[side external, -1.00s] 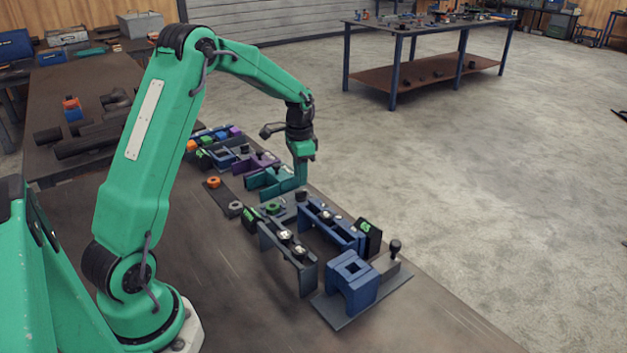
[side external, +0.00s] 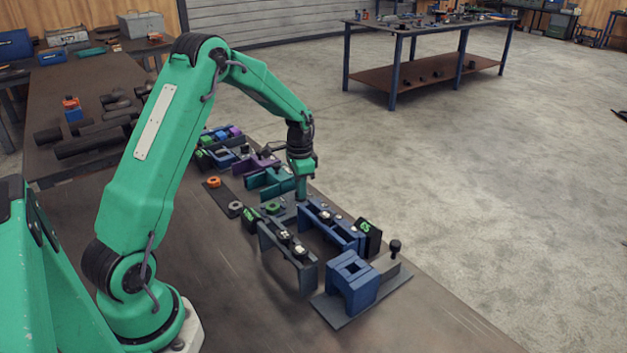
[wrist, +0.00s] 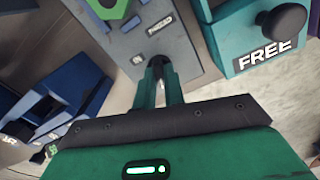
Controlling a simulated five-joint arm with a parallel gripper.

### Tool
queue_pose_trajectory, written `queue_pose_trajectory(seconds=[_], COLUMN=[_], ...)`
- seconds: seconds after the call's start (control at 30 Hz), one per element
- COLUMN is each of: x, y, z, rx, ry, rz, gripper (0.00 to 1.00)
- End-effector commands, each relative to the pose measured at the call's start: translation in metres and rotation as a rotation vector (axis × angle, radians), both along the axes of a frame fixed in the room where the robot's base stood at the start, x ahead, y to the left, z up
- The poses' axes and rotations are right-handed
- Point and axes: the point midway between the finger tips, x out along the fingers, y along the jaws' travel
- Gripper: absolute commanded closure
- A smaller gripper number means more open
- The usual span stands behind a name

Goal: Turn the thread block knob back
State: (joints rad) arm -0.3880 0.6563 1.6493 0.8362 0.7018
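The thread block is a grey plate (wrist: 182,45) with a dark label, partly legible, in the wrist view. It also shows in the side view (side external: 284,217), among the fixtures. Its dark knob (wrist: 157,58) is mostly hidden by my fingertips. My gripper (wrist: 160,72) points down at the knob, its two teal fingers on either side with a narrow gap between them. In the side view my gripper (side external: 301,196) is low over the plate. Whether the fingers press on the knob cannot be told. A green nut (wrist: 108,8) sits on the plate.
A teal block (wrist: 235,40) with a black knob (wrist: 283,22) and a "FREE" label stands close on the right in the wrist view. Blue fixtures (wrist: 60,90) stand on the left. In the side view, a dark rail (side external: 287,256) and blue frame (side external: 350,283) stand nearer the camera.

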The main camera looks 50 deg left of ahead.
Motion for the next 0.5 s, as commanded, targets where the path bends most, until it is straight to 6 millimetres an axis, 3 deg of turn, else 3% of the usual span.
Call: queue_pose_trajectory(seconds=[0.27, 0.5], x=[0.0001, 0.0002], y=[0.0, -0.0001], z=[0.0005, 0.0008], rx=[0.0, 0.0], ry=[0.0, 0.0], rz=[0.024, 0.159], gripper=[1.0, 1.0])
